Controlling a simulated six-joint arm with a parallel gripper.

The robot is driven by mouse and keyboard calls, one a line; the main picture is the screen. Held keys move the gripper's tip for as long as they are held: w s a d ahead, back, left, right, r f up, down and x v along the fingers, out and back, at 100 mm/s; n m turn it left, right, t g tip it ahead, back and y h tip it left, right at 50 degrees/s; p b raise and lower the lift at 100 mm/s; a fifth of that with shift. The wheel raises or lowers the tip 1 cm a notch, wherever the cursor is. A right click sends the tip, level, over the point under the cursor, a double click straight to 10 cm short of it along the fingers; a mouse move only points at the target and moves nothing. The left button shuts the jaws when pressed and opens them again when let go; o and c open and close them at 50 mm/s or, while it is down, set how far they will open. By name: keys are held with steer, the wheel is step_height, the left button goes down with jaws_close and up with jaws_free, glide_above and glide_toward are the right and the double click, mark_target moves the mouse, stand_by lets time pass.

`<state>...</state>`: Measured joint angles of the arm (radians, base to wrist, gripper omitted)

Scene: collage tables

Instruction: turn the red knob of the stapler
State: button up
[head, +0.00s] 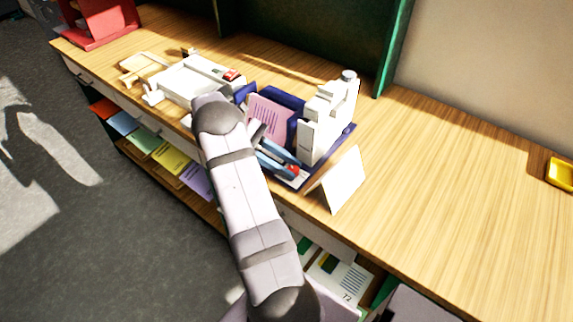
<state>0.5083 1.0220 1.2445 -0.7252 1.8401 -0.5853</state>
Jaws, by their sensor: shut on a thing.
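The stapler appears to be the white upright machine (318,128) on a dark blue base, right of my arm in the head view. A small red knob (293,170) shows low at its front left, near the base's front edge. My gripper (284,163) reaches down from behind my wrist, with light blue-grey parts that end at the red knob. It appears shut on the knob. My arm hides part of the gripper, and the fingertips are too small to see clearly.
A pink printed sheet (270,116) leans close behind my gripper. A white folded card (343,181) stands just right of the knob. A white machine with a red switch (190,82) lies to the left. A yellow tray (560,174) is far right. The wooden tabletop (450,190) between is clear.

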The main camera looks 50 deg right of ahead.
steer(key=shift+m+y, duration=0.3)
steer(key=shift+d, duration=0.1)
steer(key=o, duration=1)
steer(key=shift+r, duration=0.15)
step_height(320, 180, up, 10)
steer(key=shift+f+p, duration=0.1)
steer(key=shift+p, duration=0.35)
